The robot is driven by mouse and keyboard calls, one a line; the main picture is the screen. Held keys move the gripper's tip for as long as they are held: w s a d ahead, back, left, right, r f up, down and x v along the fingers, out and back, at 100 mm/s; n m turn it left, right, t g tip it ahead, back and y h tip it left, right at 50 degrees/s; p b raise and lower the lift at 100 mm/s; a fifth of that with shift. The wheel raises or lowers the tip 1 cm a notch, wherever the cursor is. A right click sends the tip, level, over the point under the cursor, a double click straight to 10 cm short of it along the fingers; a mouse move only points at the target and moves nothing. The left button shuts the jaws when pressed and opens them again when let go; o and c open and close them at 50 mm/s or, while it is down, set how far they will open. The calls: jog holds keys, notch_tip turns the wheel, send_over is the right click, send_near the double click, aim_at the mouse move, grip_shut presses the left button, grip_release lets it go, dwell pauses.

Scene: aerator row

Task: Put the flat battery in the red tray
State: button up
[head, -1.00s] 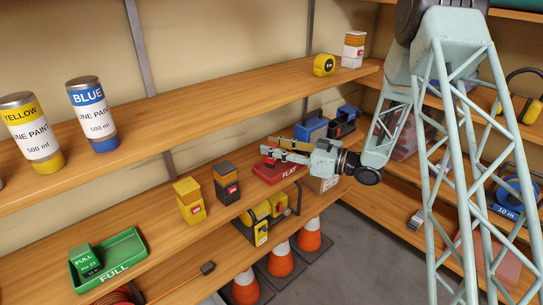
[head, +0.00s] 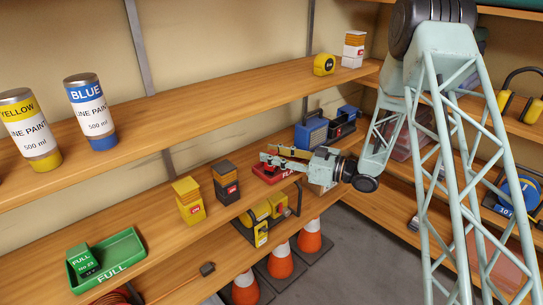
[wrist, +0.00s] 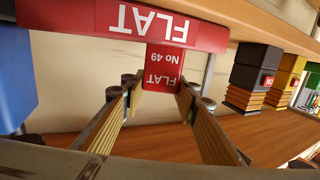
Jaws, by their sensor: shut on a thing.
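The red tray (head: 268,174), marked FLAT, sits on the lower shelf; my gripper covers part of it in the head view. In the wrist view the tray (wrist: 120,24) shows upside down along the top. The flat battery (wrist: 163,68) is a red block labelled FLAT No 49. My gripper (head: 268,160) is shut on it, with a fingertip at each side. The battery is upright with its lower end at the tray's rim. I cannot tell whether it touches the tray floor. The battery cannot be made out in the head view.
A blue boxed device (head: 312,133) stands behind the tray. A black-and-orange pack (head: 226,184) and a yellow pack (head: 189,201) stand to its left. A green FULL tray (head: 108,258) holds a green battery (head: 82,260). The upper shelf (head: 210,101) runs above.

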jog(key=shift+f, duration=0.1)
dwell(0.3)
jog(key=o, duration=1)
jog(key=shift+r, duration=0.2)
jog(key=shift+p+v, duration=0.85)
jog(key=shift+v, duration=5.2)
